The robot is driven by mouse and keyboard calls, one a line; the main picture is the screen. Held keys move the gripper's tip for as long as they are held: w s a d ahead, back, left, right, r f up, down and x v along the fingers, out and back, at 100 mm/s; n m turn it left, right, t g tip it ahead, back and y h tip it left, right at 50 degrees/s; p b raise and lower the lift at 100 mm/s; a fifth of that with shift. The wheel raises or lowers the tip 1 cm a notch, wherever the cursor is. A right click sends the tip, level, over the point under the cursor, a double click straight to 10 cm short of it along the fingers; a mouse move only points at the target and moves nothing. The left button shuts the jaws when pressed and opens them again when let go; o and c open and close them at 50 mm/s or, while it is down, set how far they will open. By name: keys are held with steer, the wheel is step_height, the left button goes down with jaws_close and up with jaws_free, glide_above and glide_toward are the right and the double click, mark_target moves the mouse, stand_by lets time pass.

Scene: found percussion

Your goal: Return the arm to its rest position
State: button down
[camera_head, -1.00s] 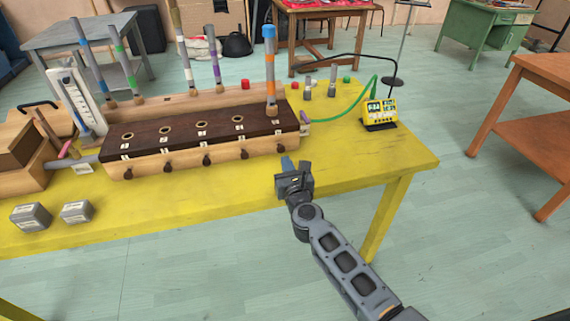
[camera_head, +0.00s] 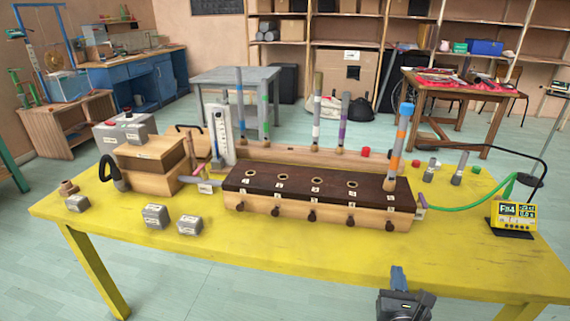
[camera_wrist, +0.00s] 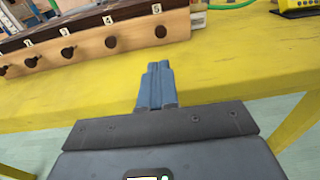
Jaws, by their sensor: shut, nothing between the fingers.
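My gripper (camera_head: 398,279) is at the lower right of the head view, in front of the near edge of the yellow table (camera_head: 300,262). Its two blue fingers (camera_wrist: 156,86) are pressed together in the wrist view, with nothing between them. Most of my arm is out of the head view; only the wrist end shows at the bottom. The gripper is apart from the dark-topped wooden box (camera_head: 316,189) with numbered holes, which sits farther back on the table. A tube with orange and blue bands (camera_head: 399,145) stands upright at the box's right end.
A yellow tuner display (camera_head: 512,218) stands at the table's right, with a green cable (camera_head: 460,207) beside it. Several grey blocks (camera_head: 156,216) lie at the front left. Several banded tubes (camera_head: 317,112) stand behind the box. The front strip of the table is clear.

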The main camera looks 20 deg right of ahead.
steer(key=s+a+r+n+t+y, duration=0.1)
steer(key=s+a+r+n+y, duration=0.15)
steer(key=s+a+n, duration=0.55)
steer(key=s+a+r+n+t+y, duration=0.1)
steer(key=s+a+n+y, duration=0.3)
steer(key=s+n, duration=0.75)
steer(key=s+a+r+n+y, duration=0.2)
steer(key=s+r+n, duration=0.3)
steer(key=n, duration=0.7)
steer(key=s+a+r+n+g+y, duration=0.1)
steer(key=s+a+r+n, duration=0.4)
steer(key=n, duration=0.6)
steer(key=shift+s+r+n+y, duration=0.15)
steer(key=shift+s+n+y, duration=0.2)
steer(key=shift+s, duration=0.7)
